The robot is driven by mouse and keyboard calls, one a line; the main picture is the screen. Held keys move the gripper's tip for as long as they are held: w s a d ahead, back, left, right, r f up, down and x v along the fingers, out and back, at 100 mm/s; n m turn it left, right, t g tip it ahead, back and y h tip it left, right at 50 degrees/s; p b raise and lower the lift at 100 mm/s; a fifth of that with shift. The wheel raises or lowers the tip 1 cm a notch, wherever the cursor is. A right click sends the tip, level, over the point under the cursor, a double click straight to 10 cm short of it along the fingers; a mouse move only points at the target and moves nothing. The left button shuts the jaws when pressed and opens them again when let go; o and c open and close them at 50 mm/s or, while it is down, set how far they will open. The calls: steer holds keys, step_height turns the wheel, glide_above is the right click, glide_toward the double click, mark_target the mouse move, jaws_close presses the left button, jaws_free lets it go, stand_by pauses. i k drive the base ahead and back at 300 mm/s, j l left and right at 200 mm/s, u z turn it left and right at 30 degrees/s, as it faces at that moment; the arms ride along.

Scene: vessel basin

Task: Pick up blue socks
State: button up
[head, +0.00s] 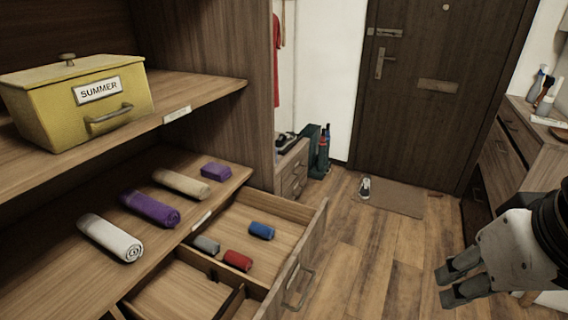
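The blue socks (261,231) are a small rolled bundle in the right compartment of the open drawer (283,211). In the same compartment lie a red roll (238,260) and a grey roll (207,245), both nearer to me. My gripper (447,285) is at the lower right, well to the right of the drawer and away from the socks. Its two fingers are apart with a gap between them, and nothing shows in it.
A shelf (212,205) above the drawer holds white, purple and beige rolls and a small purple bundle. A yellow box (90,107) labelled SUMMER stands on the upper shelf. A dresser (535,150) stands at right. Open floor (385,250) lies between drawer and gripper.

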mark_target(257, 228)
steer(key=i+l+u, duration=0.25)
steer(key=i, duration=0.2)
steer(key=i+l+u, duration=0.25)
steer(key=i+l, duration=0.15)
